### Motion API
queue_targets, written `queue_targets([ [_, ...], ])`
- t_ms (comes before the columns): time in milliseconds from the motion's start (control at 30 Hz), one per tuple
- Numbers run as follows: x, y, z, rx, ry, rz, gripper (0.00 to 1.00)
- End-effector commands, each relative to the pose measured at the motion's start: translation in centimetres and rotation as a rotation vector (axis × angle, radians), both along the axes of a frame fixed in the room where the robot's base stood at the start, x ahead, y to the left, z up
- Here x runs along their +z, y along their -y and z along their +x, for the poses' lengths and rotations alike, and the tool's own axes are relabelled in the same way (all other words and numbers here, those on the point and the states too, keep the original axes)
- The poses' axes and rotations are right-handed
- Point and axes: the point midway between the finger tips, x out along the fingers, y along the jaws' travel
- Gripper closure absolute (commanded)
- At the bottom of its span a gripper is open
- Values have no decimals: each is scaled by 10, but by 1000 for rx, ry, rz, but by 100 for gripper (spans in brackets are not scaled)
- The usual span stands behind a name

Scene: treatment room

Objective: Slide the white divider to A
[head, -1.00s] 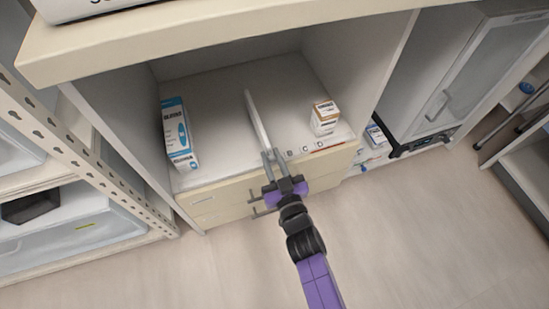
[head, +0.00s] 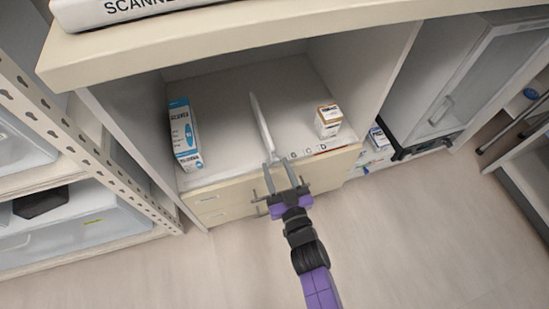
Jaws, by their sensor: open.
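The white divider (head: 262,120) stands upright on the shelf floor inside the open cabinet compartment, running from back to front between two boxes. A strip of small letters (head: 308,152) lies along the shelf's front edge, right of the divider's front end. The letters are too small to read surely, and I cannot make out an A. My gripper (head: 279,166) is open at the shelf's front edge, by the divider's front end. Its fingers cover part of the edge there. I cannot tell whether a finger touches the divider.
A blue and white box (head: 184,135) stands left of the divider, and a smaller brown and white box (head: 328,121) stands to the right. The cabinet top (head: 230,45) overhangs the compartment. Drawers (head: 225,207) lie below. A perforated rack post (head: 75,135) stands at left.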

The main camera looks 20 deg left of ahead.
Motion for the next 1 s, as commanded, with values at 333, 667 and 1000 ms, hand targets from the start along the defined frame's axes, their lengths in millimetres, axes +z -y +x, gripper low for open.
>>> queue_targets([
  [333,2,25,-39,2,0,0,57],
  [667,0,27,-42,1,-1,1,57],
  [1000,0,27,-42,1,3,-5,57],
])
